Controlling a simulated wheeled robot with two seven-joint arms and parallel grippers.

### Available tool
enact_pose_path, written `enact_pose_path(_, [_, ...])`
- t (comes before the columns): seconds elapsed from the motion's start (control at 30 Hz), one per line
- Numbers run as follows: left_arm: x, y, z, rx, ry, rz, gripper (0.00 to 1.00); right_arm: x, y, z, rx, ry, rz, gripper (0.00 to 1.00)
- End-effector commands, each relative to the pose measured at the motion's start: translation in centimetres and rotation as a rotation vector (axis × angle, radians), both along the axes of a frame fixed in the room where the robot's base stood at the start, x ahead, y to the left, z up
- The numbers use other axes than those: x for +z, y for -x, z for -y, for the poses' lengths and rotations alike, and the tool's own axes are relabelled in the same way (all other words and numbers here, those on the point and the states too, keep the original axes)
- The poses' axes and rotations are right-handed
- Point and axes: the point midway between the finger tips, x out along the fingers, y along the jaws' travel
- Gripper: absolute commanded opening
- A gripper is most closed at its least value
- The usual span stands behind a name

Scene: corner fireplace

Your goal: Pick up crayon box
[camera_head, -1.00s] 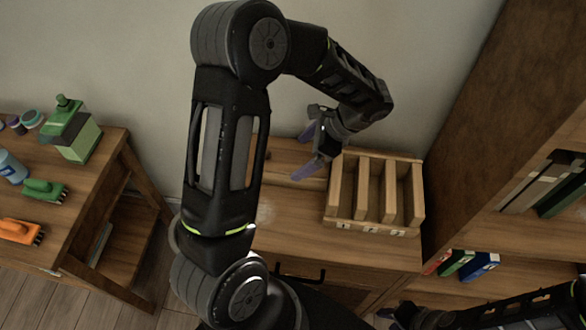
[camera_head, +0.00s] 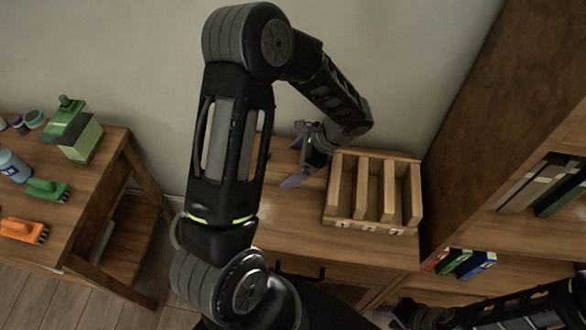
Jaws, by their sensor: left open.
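I cannot make out a crayon box for certain; my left arm covers part of the cabinet top. A small orange-brown edge (camera_head: 262,119) shows beside that arm, too little to identify. My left gripper (camera_head: 297,161) is open and empty, its purple fingertips apart above the cabinet top (camera_head: 290,220), just left of the wooden divided tray (camera_head: 371,226). My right gripper (camera_head: 398,317) is at the bottom edge, partly cut off; its fingers are too dark to read.
The tray has several upright slots and numbered labels. A side table (camera_head: 95,185) at the left holds a green box-like item (camera_head: 75,136), green (camera_head: 46,189) and orange (camera_head: 22,230) brushes, a bottle (camera_head: 13,165) and jars. A bookshelf (camera_head: 500,110) with books stands at the right.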

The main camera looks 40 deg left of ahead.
Motion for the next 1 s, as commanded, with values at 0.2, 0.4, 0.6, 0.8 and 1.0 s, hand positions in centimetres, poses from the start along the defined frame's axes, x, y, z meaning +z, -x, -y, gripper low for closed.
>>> enact_pose_path(0.2, [0.02, -0.01, 0.0, 0.0, 0.0, 0.0, 0.98, 0.01, -0.01, 0.0, 0.0, 0.0, 0.0, 0.36])
enact_pose_path(0.4, [0.03, 0.0, 0.01, 0.0, 0.0, 0.0, 0.83, 0.01, -0.01, 0.0, 0.0, 0.0, 0.0, 0.36])
enact_pose_path(0.6, [0.03, 0.0, 0.01, 0.0, 0.0, 0.0, 0.66, 0.01, -0.01, 0.0, 0.0, 0.0, 0.0, 0.36])
enact_pose_path(0.8, [0.03, -0.01, 0.01, 0.0, 0.0, 0.0, 0.5, 0.01, -0.01, 0.0, 0.0, 0.0, 0.0, 0.36])
enact_pose_path(1.0, [0.02, -0.01, 0.01, 0.0, 0.0, 0.0, 0.34, 0.01, -0.01, 0.0, 0.0, 0.0, 0.0, 0.36])
